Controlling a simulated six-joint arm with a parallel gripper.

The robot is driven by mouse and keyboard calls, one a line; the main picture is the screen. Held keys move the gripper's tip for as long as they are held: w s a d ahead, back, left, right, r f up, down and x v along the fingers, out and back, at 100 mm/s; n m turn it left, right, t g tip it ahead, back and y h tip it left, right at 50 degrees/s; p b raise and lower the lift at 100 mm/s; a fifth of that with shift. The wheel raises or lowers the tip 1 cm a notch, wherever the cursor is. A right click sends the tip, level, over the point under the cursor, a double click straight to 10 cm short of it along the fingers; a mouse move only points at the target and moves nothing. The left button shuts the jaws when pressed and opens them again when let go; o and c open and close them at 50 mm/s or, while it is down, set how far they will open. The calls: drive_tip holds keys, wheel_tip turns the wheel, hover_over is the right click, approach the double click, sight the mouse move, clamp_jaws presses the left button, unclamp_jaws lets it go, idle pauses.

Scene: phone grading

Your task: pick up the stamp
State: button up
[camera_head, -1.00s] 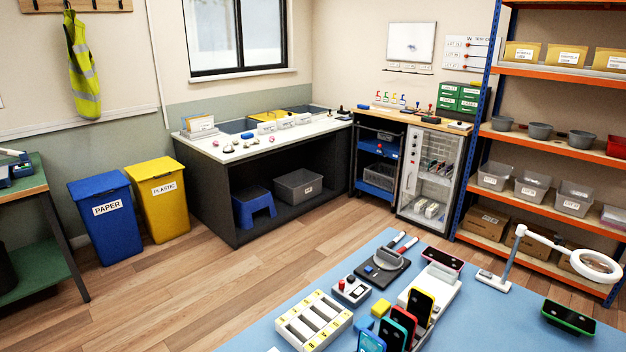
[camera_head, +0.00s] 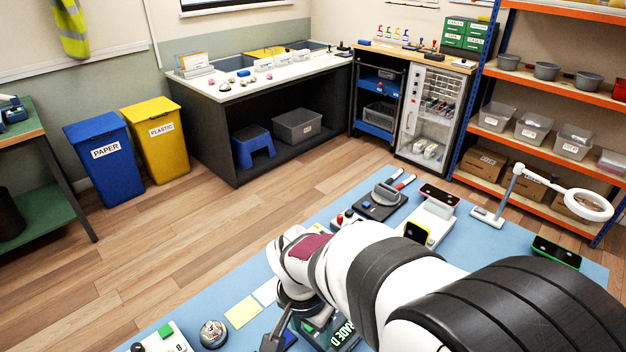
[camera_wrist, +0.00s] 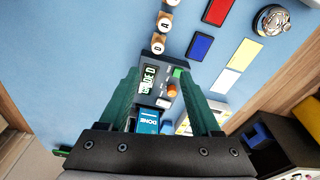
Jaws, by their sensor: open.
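Stamps with round lettered tops and wooden handles stand in a row at the top of the wrist view. The nearest stamp (camera_wrist: 158,47) is just beyond my fingertips, and another stamp (camera_wrist: 164,23) marked A is farther up. The nearer letter is too small to read surely. My gripper (camera_wrist: 160,67) is open, its two teal fingers apart with nothing held. Between and below the fingers is a grey device with a display (camera_wrist: 149,79) reading "GRADE D". In the head view my arm covers the stamps.
A red pad (camera_wrist: 216,12) and a blue pad (camera_wrist: 200,47) lie right of the stamps. Beyond them are a yellow note (camera_wrist: 244,54), a white note (camera_wrist: 225,80) and a round silver bell (camera_wrist: 270,20). Blue mat between them is bare.

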drive_tip(key=f, duration=1.2)
drive_tip(key=shift+w+d+f, duration=0.15)
drive_tip(key=shift+d+f, duration=0.05)
drive_tip(key=shift+d, duration=0.15)
clamp_jaws()
